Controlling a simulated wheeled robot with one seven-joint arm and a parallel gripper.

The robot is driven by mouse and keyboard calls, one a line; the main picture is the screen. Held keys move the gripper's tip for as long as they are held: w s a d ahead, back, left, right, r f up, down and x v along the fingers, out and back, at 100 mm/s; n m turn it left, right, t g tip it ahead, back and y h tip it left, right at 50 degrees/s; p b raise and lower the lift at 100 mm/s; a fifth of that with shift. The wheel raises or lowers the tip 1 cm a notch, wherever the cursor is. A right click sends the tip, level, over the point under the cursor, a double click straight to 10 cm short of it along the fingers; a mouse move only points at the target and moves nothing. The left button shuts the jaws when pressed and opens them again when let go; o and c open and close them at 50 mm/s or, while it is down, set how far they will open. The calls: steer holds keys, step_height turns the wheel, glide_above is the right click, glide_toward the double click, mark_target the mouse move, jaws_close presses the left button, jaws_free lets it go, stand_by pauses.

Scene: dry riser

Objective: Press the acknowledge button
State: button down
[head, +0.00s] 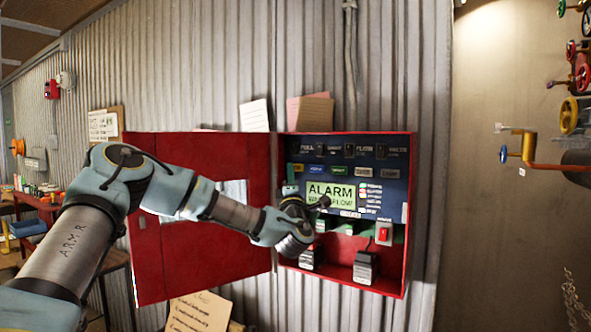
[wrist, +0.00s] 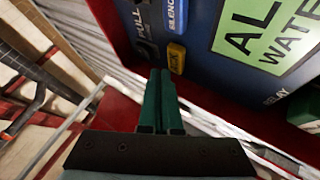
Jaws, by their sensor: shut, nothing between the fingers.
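The alarm panel (head: 396,186) is dark blue and sits inside an open red wall box. A small yellow button (head: 297,168) is at the left end of its button row, with a blue button to its right. In the wrist view the yellow button (wrist: 176,58) has dark lettering that is hard to read, and the blue button (wrist: 175,18) reads SILENCE. My gripper (wrist: 160,75) is shut and empty, its green fingertips very close to the yellow button. I cannot tell whether they touch it. In the head view my gripper (head: 290,189) is just below that button.
A lit green display (head: 330,193) reads ALARM, right of my gripper. The red box door (head: 205,260) hangs open to the left behind my arm. A red switch (head: 384,233) and dark blocks are lower in the box. Valves (head: 575,110) are on the far right.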

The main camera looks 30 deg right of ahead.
steer(key=shift+d, duration=0.1)
steer(key=shift+w+d+b, duration=0.2)
steer(key=shift+d+b, duration=0.1)
steer(key=shift+b, duration=0.15)
steer(key=shift+w+d+b, duration=0.25)
steer(key=shift+d+b, duration=0.1)
steer(key=shift+d, duration=0.1)
stand_by(0.8)
steer(key=shift+a, duration=0.1)
steer(key=shift+s+a+b, duration=0.45)
steer(key=shift+a+b, duration=0.05)
steer(key=shift+a, duration=0.25)
steer(key=shift+s+a+b, duration=0.25)
steer(key=shift+s+a, duration=0.15)
steer(key=shift+a, duration=0.35)
steer(key=shift+s+a+b, duration=0.25)
steer(key=shift+s+a, duration=0.2)
steer(key=shift+a, duration=0.25)
steer(key=shift+s+a+b, duration=0.25)
steer(key=shift+s+a, duration=0.15)
steer(key=shift+a, duration=0.35)
